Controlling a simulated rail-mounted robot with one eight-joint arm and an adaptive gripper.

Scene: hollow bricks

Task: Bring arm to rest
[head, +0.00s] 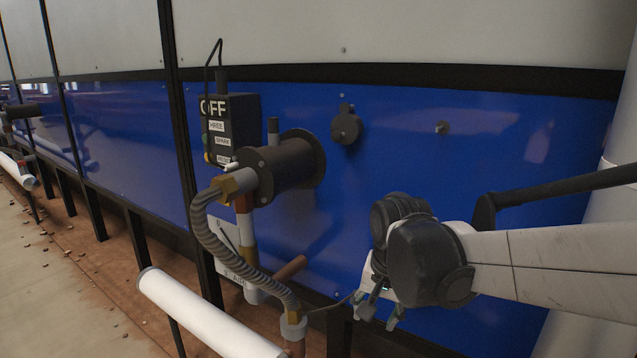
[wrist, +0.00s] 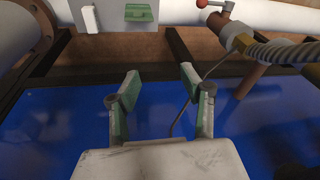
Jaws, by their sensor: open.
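My gripper (head: 380,308) is at the lower right of the head view, in front of the blue panel (head: 420,180), and points downward. In the wrist view my gripper (wrist: 160,85) shows two green-and-grey fingers spread apart. Nothing is between the fingers. My white arm reaches in from the right edge of the head view.
A black burner (head: 285,170) with a ribbed hose (head: 225,235) sits left of my gripper, under a control box (head: 232,125) marked OFF. A white pipe (head: 205,315) runs low in front. In the wrist view a red-knobbed valve (wrist: 227,8) is at upper right.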

